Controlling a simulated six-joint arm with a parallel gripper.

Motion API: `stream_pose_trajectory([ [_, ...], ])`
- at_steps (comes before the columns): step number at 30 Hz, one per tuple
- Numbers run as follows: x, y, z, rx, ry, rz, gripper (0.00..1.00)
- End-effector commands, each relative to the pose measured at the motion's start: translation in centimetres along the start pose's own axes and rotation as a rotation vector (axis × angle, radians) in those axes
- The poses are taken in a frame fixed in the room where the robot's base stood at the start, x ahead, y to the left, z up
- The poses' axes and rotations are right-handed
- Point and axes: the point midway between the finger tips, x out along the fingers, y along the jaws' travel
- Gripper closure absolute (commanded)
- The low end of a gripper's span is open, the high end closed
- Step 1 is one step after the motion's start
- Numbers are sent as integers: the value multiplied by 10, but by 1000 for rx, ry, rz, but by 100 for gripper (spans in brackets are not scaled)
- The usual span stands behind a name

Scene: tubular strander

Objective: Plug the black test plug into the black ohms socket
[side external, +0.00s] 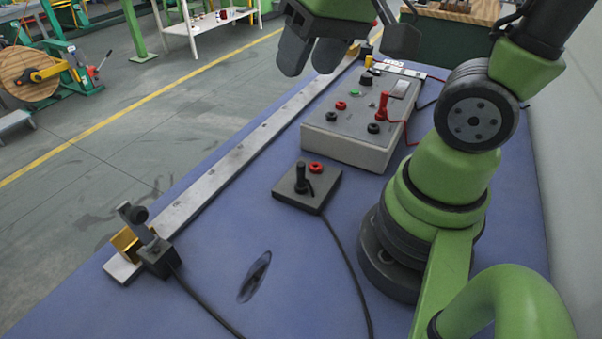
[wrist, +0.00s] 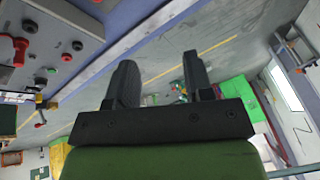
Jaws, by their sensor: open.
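The black test plug (side external: 301,178) stands upright in a small dark holder block (side external: 307,196), beside a red ring. A grey test box (side external: 345,145) stands behind it. On its top, a black socket (side external: 373,128) lies near an upright red plug (side external: 382,107). A second black socket (side external: 331,116) lies beside a red socket (side external: 341,105); this pair also shows in the wrist view. I cannot read which pair is ohms. My gripper (side external: 308,68) is open and empty, raised above the bench beyond the holder, left of the box. The wrist view shows its fingers apart (wrist: 160,58).
A long metal bar (side external: 225,170) runs along the blue bench's left edge. A clamp (side external: 150,250) with a black cable grips its near end. Another black cable runs forward from the holder. A dark oval mark (side external: 255,277) lies on the bench. The bench between clamp and holder is mostly clear.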

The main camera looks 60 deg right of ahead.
Motion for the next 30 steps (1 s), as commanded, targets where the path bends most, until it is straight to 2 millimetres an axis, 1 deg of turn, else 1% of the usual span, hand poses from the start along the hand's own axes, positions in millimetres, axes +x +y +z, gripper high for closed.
stream_pose_trajectory([
  [1,18,6,-4,9,-55,41,53],
  [3,39,13,-8,13,-112,88,53],
  [6,70,24,-8,17,-191,143,53],
  [9,95,35,-5,17,-257,184,53],
  [12,114,43,-1,18,-304,209,53],
  [20,139,52,8,16,-345,229,53],
  [24,156,56,15,16,-346,229,53],
  [27,165,58,18,16,-343,228,53],
  [30,170,59,19,16,-340,227,53],
])
